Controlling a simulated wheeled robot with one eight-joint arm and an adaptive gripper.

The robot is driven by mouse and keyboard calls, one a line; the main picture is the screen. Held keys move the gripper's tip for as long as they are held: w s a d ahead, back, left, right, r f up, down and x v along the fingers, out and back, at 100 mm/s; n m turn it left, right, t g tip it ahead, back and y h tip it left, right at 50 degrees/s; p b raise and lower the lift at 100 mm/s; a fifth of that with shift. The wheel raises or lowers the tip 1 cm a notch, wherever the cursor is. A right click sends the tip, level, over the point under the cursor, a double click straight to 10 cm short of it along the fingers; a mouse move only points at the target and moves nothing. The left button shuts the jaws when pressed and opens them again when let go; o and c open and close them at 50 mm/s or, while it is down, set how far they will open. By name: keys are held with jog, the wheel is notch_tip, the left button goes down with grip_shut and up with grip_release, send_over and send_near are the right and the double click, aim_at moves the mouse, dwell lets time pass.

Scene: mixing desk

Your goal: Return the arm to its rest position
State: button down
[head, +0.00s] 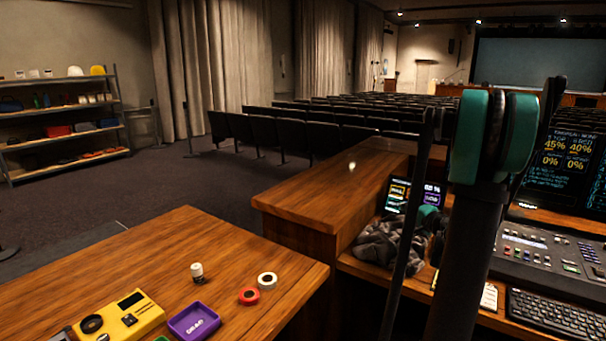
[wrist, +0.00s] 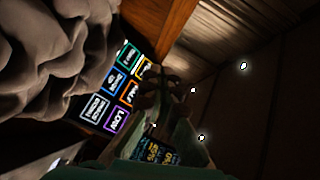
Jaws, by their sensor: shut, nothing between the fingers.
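My arm rises dark with teal joint covers in the right half of the head view, in front of the mixing desk. My gripper shows in the wrist view (wrist: 166,100) as dark fingers in shadow. They are shut, with nothing seen between them. A crumpled grey cloth (head: 378,246) lies on the desk by the wooden ledge. It fills the left of the wrist view (wrist: 50,60), close to my gripper. A gap between cloth and fingers is hard to judge. In the head view my arm hides part of this area.
A small screen (head: 398,195) stands behind the cloth. The mixer (head: 540,250) and keyboard (head: 555,315) are at right. A raised wooden ledge (head: 335,185) borders the desk.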

jog(key=s+a+n+g, duration=0.1)
jog(key=a, duration=0.2)
jog(key=s+a+f+n+y, duration=0.1)
jog(key=s+a, duration=0.1)
jog(key=a, duration=0.1)
jog(key=s+a+f+n+g, duration=0.1)
jog(key=a, duration=0.2)
jog(key=shift+s+g, duration=0.3)
jog(key=s+a+f+n+g, duration=0.2)
jog(key=s+a+f, duration=0.15)
jog(key=s, duration=0.35)
jog(key=s+a+f+n+g+h, duration=0.1)
jog(key=s+a+f+n+g, duration=0.1)
jog(key=s+a+n, duration=0.3)
jog(key=s+a+f+g, duration=0.3)
jog(key=s, duration=0.5)
jog(key=s+d+f+n+g+h, duration=0.1)
jog(key=s+f, duration=0.1)
jog(key=s, duration=0.3)
jog(key=s+d+f+n+h, duration=0.1)
jog(key=s+f+h, duration=0.1)
jog(key=s, duration=0.3)
jog(key=shift+s+d+n+g, duration=0.3)
jog(key=shift+d+g, duration=0.1)
